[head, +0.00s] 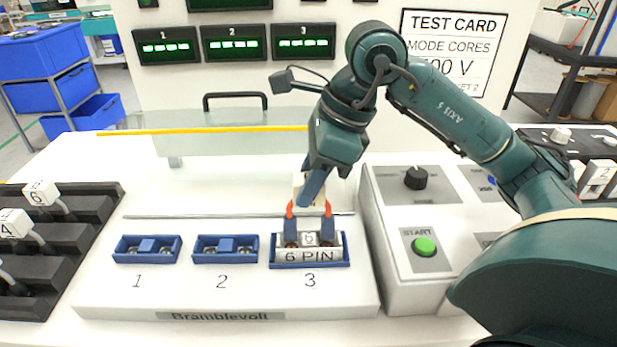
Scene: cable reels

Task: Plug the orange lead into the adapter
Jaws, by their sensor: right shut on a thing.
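A grey adapter marked "6 PIN" (306,257) sits in the blue socket numbered 3 (310,266) on the white test bench. My right gripper (309,238) comes down from above with its fingers at the adapter's top, shut on a small white labelled plug (310,240). The plug is at the adapter, but I cannot tell whether it is fully seated. Orange shows on both sides above the fingertips; I cannot tell whether it belongs to a lead or to the fingers. The lead's run is mostly hidden by the gripper. My left gripper is not in view.
Blue sockets 1 (147,249) and 2 (225,249) look empty. A clear cover with a yellow edge (215,130) stands behind. A control box with a green START button (424,246) is at the right. A dark rack (60,240) with white plugs stands left.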

